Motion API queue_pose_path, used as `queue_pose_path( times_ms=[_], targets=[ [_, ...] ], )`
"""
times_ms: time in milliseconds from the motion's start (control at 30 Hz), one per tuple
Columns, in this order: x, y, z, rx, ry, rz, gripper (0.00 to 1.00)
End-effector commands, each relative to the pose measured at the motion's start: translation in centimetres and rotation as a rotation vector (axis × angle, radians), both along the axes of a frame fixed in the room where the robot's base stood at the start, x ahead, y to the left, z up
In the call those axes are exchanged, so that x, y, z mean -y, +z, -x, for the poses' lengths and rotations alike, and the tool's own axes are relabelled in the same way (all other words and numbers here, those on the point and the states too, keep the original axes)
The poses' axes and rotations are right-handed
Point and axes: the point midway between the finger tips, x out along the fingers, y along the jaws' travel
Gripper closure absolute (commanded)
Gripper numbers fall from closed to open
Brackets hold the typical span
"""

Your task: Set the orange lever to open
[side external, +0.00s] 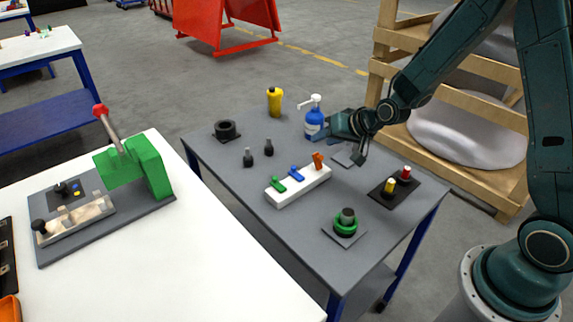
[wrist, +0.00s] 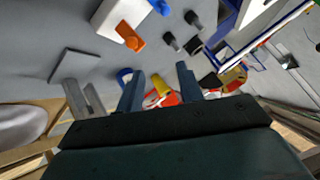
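The orange lever (side external: 318,160) stands at the right end of a white block (side external: 300,187) on the grey table, tilted up. In the wrist view the orange lever (wrist: 131,38) shows at the top, on the end of the white block (wrist: 116,14). A green lever (side external: 279,187) and a blue lever (side external: 296,173) sit on the same block. My gripper (side external: 345,138) is above the table behind the block, beside the blue pump bottle (side external: 314,124). In the wrist view my gripper (wrist: 159,80) has its fingers apart with nothing between them, clear of the lever.
A yellow bottle (side external: 275,101), a black ring (side external: 227,130) and two dark pegs (side external: 258,152) stand on the table (side external: 225,165). A green-ringed knob (side external: 346,221) and a dark plate (side external: 393,189) with red and yellow pieces are at the front right. Wooden shelving (side external: 385,85) stands behind.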

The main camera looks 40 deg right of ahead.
Motion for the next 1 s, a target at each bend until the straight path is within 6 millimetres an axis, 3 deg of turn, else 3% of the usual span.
queue_pose_path(
  times_ms=[467, 1000],
  targets=[
    [0.4, 0.6, -3.0, -0.309, 0.213, 0.179, 0.63],
    [0.9, 5.6, -3.1, -0.663, 0.401, 0.291, 0.63]
  ],
)
